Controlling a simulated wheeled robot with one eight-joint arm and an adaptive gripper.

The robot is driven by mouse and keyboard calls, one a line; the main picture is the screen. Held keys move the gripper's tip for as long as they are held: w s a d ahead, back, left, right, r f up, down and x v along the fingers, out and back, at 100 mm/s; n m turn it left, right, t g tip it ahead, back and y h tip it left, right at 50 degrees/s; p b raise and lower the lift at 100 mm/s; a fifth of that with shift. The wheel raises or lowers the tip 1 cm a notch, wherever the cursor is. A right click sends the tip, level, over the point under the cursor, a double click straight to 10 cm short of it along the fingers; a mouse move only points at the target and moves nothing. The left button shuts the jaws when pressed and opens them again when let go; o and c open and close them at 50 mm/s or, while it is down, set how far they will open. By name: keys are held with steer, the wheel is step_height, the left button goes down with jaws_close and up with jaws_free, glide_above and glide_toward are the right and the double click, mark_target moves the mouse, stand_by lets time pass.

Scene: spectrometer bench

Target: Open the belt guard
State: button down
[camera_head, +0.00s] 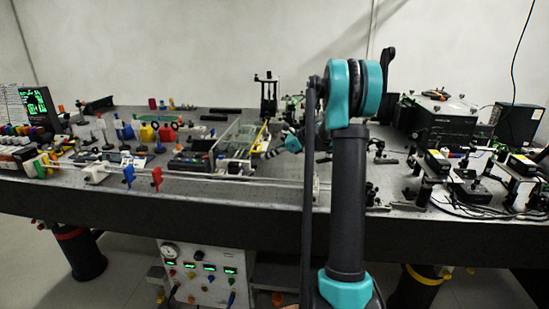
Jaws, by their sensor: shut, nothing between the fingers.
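My gripper (268,154) reaches left from behind my upright arm, low over the middle of the bench. Its fingers are small and dark in this view; they look shut with nothing between them. Just left of it stands a clear-panelled, box-like frame (228,138) with a yellow strip (262,138) along its right side. This may be the belt guard, but I cannot tell for sure. The fingertips are close to its right edge; whether they touch is too small to see. My arm hides part of the bench behind it.
The dark bench (200,196) is crowded. Bottles and coloured mounts stand at left, with a red clamp (157,178) and a blue clamp (128,176) at the front. A large dark instrument (437,122) and cabled optics fill the right. A control panel (206,272) sits below.

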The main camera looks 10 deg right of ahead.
steer(key=shift+w+a+r, duration=0.1)
steer(key=shift+a+r, duration=0.05)
steer(key=shift+r, duration=0.35)
steer(key=shift+a+r, duration=0.15)
steer(key=shift+r, duration=0.3)
